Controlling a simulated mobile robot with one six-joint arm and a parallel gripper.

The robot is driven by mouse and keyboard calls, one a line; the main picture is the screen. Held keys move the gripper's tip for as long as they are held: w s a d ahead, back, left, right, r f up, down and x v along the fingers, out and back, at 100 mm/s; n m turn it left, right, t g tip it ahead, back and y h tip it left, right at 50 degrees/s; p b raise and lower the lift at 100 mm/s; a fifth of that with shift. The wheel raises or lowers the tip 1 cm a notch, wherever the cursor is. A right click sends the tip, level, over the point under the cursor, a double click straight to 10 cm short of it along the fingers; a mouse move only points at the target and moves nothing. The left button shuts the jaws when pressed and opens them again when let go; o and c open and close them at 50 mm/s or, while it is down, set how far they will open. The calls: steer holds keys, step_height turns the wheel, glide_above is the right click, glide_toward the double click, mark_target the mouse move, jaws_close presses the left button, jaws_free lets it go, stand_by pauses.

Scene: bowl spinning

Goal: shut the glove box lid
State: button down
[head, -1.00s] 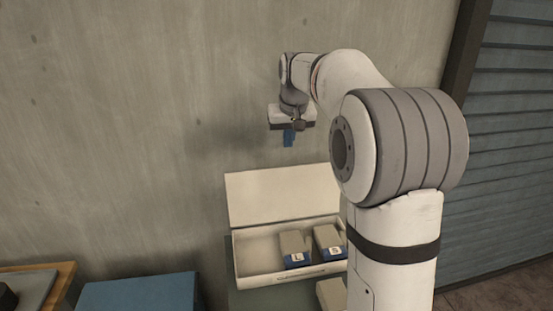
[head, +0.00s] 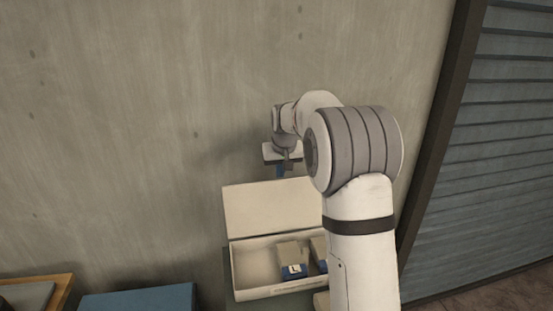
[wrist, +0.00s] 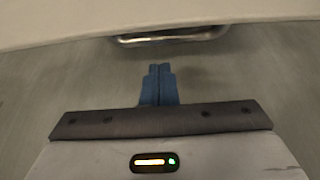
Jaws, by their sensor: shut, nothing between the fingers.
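The glove box (head: 243,293) is a pale open case at the lower middle of the head view. Its lid (head: 268,208) stands raised against the wall side. My gripper (head: 280,172) has blue fingers, shut and empty, pointing down at the lid's top edge. I cannot tell whether they touch it. In the wrist view, my fingers (wrist: 159,72) are closed together, and a pale edge, likely the lid (wrist: 70,25), crosses the top with a metal handle (wrist: 175,37). The fingertips look apart from it.
Inside the box sit two grey-and-blue packs, one (head: 290,255) labelled L and another (head: 318,252) partly hidden by my arm. A concrete wall (head: 120,120) rises behind. A blue box (head: 140,298) and a wood-edged tray (head: 60,292) stand at lower left.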

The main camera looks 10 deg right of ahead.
steer(key=shift+s, duration=1.1)
steer(key=shift+s+r, duration=0.1)
